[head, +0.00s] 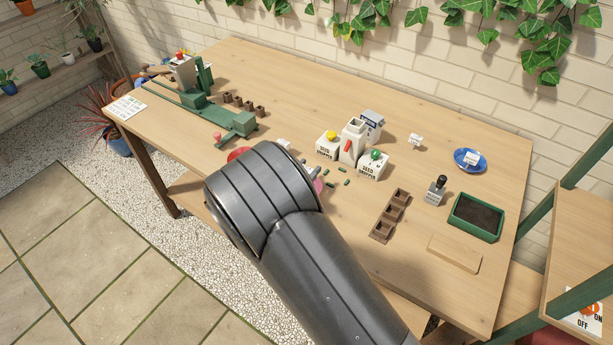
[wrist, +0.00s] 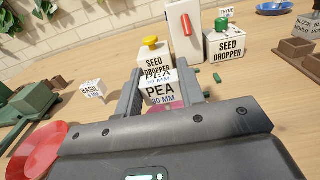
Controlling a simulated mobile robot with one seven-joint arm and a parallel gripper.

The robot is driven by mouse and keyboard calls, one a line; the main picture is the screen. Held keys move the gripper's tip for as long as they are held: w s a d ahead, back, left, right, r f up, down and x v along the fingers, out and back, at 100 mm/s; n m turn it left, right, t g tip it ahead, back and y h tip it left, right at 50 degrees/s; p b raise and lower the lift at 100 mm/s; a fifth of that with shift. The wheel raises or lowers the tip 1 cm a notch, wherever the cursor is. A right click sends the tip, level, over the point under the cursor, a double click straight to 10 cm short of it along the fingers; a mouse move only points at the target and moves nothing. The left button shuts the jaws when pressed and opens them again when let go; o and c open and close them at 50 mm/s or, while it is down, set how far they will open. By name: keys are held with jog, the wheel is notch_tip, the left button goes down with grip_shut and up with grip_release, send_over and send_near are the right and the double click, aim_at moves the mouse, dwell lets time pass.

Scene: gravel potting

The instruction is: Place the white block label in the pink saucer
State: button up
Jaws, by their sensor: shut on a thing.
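A white block label reading "PEA 30 MM" (wrist: 162,92) stands upright between the two fingers of my gripper (wrist: 160,88), which is shut on it. A strip of the pink saucer (wrist: 168,107) shows just below the label in the wrist view. I cannot tell whether the label touches it.
A white BASIL label (wrist: 91,90) and a red saucer (wrist: 38,152) lie to the left. Two seed droppers (wrist: 226,45) stand behind the label, with small green pieces (head: 345,183) nearby. A blue saucer (head: 458,153) holds another label at the far right.

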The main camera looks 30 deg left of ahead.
jog(key=shift+f, duration=1.3)
jog(key=shift+f, duration=0.1)
jog(key=o, duration=1)
jog(key=shift+c, duration=0.2)
jog(key=s, duration=1.2)
